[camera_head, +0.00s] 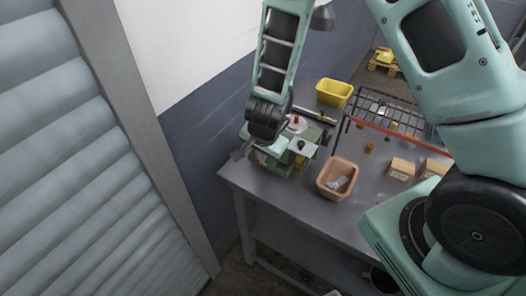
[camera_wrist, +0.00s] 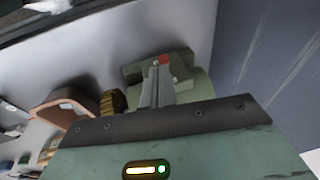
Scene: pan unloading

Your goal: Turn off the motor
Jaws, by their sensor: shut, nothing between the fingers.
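A small green machine (camera_head: 305,149) stands near the left end of the grey table, with a red part (camera_head: 296,120) on top. In the wrist view its green body (camera_wrist: 188,65) lies beyond my fingers, with a small red button (camera_wrist: 166,60) right by the fingertips. I cannot tell whether they touch. My gripper (camera_wrist: 158,66) is shut and empty. A ribbed brass-coloured knob (camera_wrist: 113,102) is left of the fingers.
A tan bin (camera_head: 325,190) with grey pieces stands right of the machine, and a yellow bin (camera_head: 334,86) stands behind. A wire rack (camera_head: 400,112) and small boxes (camera_head: 401,169) are further right. The blue-grey wall (camera_head: 195,135) is close on the left.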

